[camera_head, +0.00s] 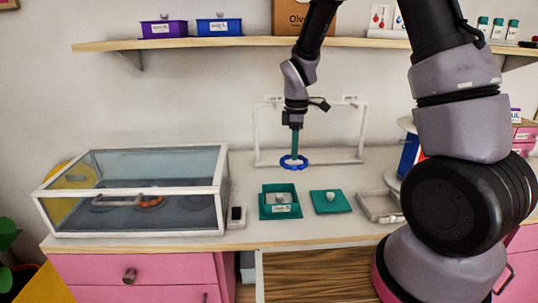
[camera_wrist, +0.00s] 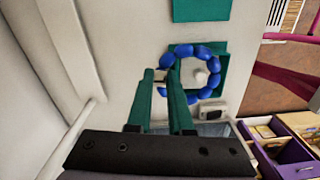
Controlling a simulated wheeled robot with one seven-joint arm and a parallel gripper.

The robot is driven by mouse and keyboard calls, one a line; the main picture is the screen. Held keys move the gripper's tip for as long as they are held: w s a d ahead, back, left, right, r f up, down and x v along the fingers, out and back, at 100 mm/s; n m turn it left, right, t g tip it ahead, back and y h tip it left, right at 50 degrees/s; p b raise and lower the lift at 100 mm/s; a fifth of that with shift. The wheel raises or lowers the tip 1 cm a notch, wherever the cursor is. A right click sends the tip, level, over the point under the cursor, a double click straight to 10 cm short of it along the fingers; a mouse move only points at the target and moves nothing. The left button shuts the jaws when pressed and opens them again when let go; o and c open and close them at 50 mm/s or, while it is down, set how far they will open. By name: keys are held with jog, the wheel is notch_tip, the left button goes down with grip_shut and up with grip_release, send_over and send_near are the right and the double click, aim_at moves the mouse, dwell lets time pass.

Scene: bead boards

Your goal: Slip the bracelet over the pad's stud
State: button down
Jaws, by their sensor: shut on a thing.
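The blue beaded bracelet (camera_head: 284,164) hangs level in the air above the worktop, shut between the teal fingers of my gripper (camera_head: 294,155). In the wrist view my gripper (camera_wrist: 163,78) pinches the near side of the bracelet (camera_wrist: 184,50). A flat teal pad (camera_head: 318,208) with a pale stud (camera_head: 331,197) lies on the worktop. To its left sits a raised-rim teal tray (camera_head: 265,211) with a label and its own pale stud. In the wrist view a stud (camera_wrist: 201,78) shows through the ring, with the bracelet apart above it. Another teal piece (camera_wrist: 202,9) is at the top edge.
A glass-topped case (camera_head: 135,225) fills the left of the worktop. A small white device (camera_head: 236,217) stands beside it. A white frame (camera_head: 360,135) stands behind my gripper. A grey tray (camera_head: 376,207) lies right of the pad. A shelf (camera_head: 260,42) runs above.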

jog(key=s+a+r+n, duration=0.1)
jog(key=s+a+n, duration=0.4)
jog(key=a+n, duration=0.4)
jog(key=shift+n, duration=0.4)
jog(key=shift+s+d+f, duration=0.1)
jog(key=shift+d+f, duration=0.15)
jog(key=shift+f, duration=0.8)
jog(key=shift+s+d+f, duration=0.1)
jog(key=shift+d+f, duration=0.1)
jog(key=shift+f, duration=0.85)
jog(key=shift+s+d+f, duration=0.1)
jog(key=shift+d+f, duration=0.15)
jog(key=shift+f, duration=0.8)
jog(key=shift+w+f, duration=0.1)
jog(key=shift+f, duration=0.15)
jog(key=shift+c, duration=1.7)
grip_release()
notch_tip(320, 180, up, 8)
